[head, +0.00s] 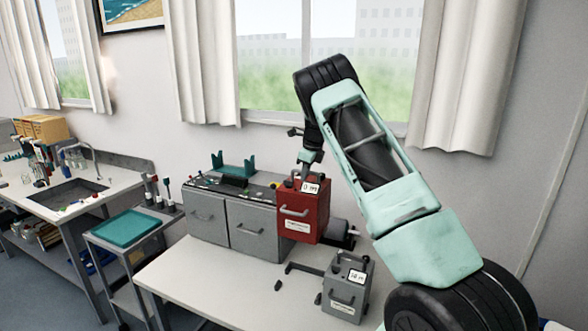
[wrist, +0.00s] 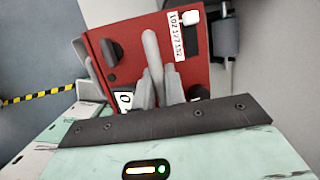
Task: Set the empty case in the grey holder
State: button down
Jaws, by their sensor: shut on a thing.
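The red case (head: 303,222) has a front handle, a white label and a small display that seems to read 0 m. It stands out in front of the grey drawer units, and I cannot tell whether its underside touches anything. My gripper (head: 306,166) is at its top. In the wrist view the fingers (wrist: 158,84) are shut on the pale top handle of the red case (wrist: 112,65). A grey case (head: 344,290) with its own display stands on the white table at the front right. I cannot clearly make out a grey holder.
A grey and black cylindrical part (head: 338,230) is just right of the red case. Dark pegs or rails show on the white table (head: 205,279) left of the grey case. Grey drawer units (head: 235,222) stand behind. A trolley with a teal tray (head: 125,228) is at left.

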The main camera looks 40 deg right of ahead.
jog(key=shift+w, duration=0.35)
jog(key=shift+f, duration=1.95)
notch_tip(320, 180, down, 8)
jog(key=shift+f+b, duration=0.1)
jog(key=shift+b, duration=1)
notch_tip(320, 180, down, 13)
jog(key=b, duration=0.7)
jog(key=shift+r, duration=0.2)
jog(key=shift+a+f+b, duration=0.1)
jog(key=shift+f+b, duration=1.8)
jog(key=shift+f, duration=0.5)
jog(key=c, duration=1.4)
grip_release()
jog(key=shift+s, duration=0.1)
jog(key=shift+o, duration=0.2)
